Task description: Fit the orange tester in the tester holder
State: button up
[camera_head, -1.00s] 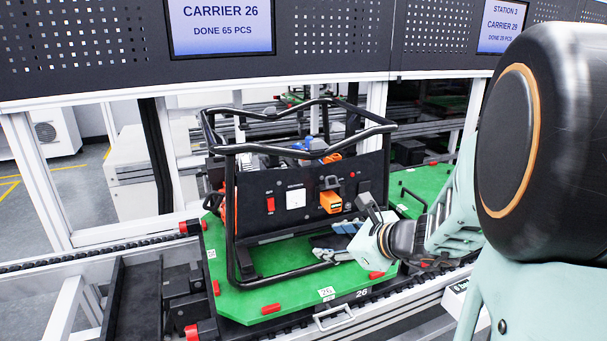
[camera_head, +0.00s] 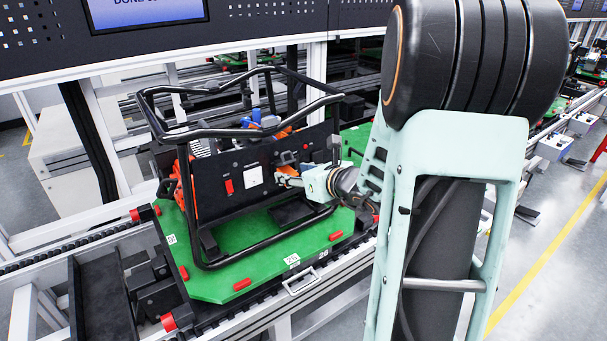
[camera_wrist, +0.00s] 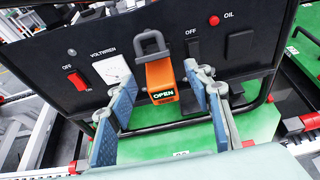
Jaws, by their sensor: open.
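The orange tester (camera_wrist: 163,84), with an "OPEN" label, shows on the black panel (camera_wrist: 230,50) in the wrist view, below a grey loop-shaped part (camera_wrist: 152,44). My gripper (camera_wrist: 161,78) is open, with one blue-padded finger to the left of the tester and one to the right. Gaps show on both sides, so it is not gripped. I cannot pick out the tester holder for certain.
The panel sits in a black tube frame (camera_head: 240,132) on a green pallet (camera_head: 215,284) on the conveyor. A red switch (camera_wrist: 76,80), a white voltmeter (camera_wrist: 111,70) and a red oil lamp (camera_wrist: 214,20) are on the panel. The frame's lower tube runs below the tester.

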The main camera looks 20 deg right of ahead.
aim_at(291, 173)
jog(key=shift+x, duration=1.95)
grip_shut()
jog(key=shift+s+f, duration=0.1)
jog(key=shift+s, duration=0.05)
jog(key=shift+s+d, duration=0.15)
jog(key=shift+s, duration=0.65)
jog(key=shift+s+d, duration=0.15)
jog(key=shift+s, duration=0.65)
jog(key=shift+b, duration=0.3)
jog(key=shift+s+d, duration=0.1)
jog(key=shift+s, duration=0.6)
jog(key=shift+s+d, duration=0.15)
jog(key=shift+s, duration=0.6)
